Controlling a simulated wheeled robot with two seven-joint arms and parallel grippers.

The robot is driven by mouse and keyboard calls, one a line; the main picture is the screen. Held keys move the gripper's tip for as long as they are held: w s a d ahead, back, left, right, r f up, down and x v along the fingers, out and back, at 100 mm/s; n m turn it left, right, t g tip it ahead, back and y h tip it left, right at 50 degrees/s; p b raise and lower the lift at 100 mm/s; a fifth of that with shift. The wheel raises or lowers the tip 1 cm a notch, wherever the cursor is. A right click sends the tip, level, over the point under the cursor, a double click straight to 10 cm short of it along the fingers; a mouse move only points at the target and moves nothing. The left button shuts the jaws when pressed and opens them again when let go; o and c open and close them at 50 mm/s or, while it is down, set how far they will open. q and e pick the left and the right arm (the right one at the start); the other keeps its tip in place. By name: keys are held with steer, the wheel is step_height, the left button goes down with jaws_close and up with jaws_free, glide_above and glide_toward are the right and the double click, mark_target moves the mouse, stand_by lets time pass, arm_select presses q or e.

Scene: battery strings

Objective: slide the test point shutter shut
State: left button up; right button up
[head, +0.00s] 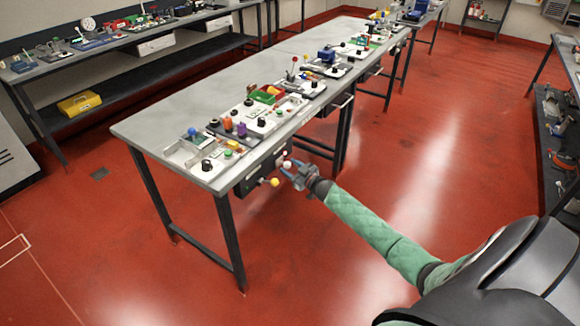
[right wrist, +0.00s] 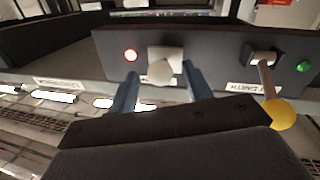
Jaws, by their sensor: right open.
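A dark box (head: 262,172) hangs under the front edge of the near workbench. In the right wrist view its front panel (right wrist: 217,50) carries a pale square plate with a round whitish knob (right wrist: 160,72), which looks like the shutter; its label is not readable. In the head view a white knob (head: 286,164) shows at the box. My right gripper (head: 291,171) is open in front of the panel. In the right wrist view its two blue fingers (right wrist: 160,84) stand on either side of the knob; whether they touch it, I cannot tell. My left gripper is out of view.
A lever with a yellow ball (right wrist: 280,115) sticks out to the right of the plate, close to my right finger. The workbench top (head: 175,125) holds several devices. The red floor (head: 330,260) in front is clear.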

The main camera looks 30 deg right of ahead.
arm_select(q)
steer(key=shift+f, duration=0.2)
arm_select(e)
steer(key=shift+w, duration=0.25)
steer(key=shift+c, duration=0.4)
jaws_close()
arm_select(q)
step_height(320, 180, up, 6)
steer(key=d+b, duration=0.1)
steer(key=b, duration=0.1)
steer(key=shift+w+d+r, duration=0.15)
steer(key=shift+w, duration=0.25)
arm_select(e)
steer(key=w+d, duration=0.2)
steer(key=d, duration=0.4)
steer(key=shift+w+r, duration=0.15)
steer(key=shift+w, duration=0.05)
